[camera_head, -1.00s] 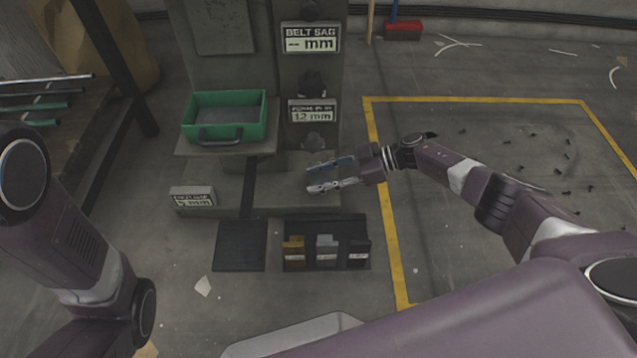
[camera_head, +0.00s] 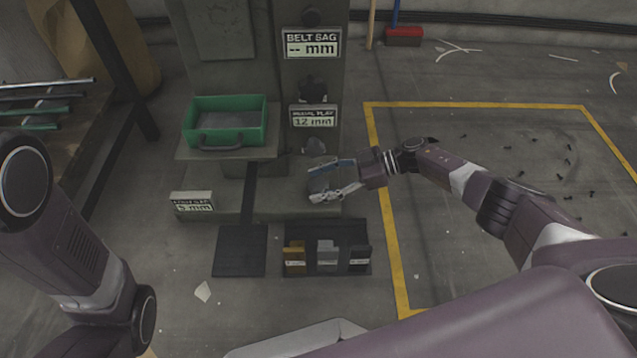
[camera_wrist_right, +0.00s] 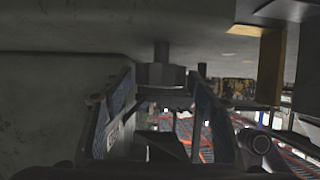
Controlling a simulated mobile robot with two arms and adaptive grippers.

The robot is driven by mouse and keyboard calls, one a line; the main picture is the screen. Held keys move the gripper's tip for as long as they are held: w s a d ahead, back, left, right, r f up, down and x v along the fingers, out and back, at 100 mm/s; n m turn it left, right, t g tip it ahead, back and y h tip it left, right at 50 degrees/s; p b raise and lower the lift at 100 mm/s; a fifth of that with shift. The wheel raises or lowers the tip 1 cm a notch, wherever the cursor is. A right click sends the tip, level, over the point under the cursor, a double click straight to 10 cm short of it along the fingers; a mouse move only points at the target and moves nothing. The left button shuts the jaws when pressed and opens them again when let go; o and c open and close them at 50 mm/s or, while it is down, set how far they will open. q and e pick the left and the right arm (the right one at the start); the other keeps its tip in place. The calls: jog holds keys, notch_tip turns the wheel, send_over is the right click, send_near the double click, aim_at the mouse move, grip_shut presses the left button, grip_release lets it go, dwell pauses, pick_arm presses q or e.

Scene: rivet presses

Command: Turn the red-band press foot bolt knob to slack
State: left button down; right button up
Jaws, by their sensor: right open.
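The press (camera_head: 222,70) stands at the back, grey, with its base plate (camera_head: 225,212) low down; I see no red band on it. My right gripper (camera_head: 312,180) is open low in front of the press, fingers pointing left. In the right wrist view, a dark hex bolt head or knob (camera_wrist_right: 160,75) on a short vertical stem lies between and slightly beyond the two spread fingers (camera_wrist_right: 160,115). I cannot tell whether they touch it. A dark knob (camera_head: 314,146) sits above the gripper on the column. My left arm shows at the left; its gripper is out of view.
A green tray (camera_head: 190,138) stands on the press shelf. Signs read "12 mm" (camera_head: 313,117) and "5 mm" (camera_head: 192,201). A black pedal plate (camera_head: 240,250) and a black holder with blocks (camera_head: 327,268) lie in front.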

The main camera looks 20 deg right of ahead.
jog(key=v, duration=1.1)
jog(key=shift+d, duration=0.3)
jog(key=shift+s, duration=0.2)
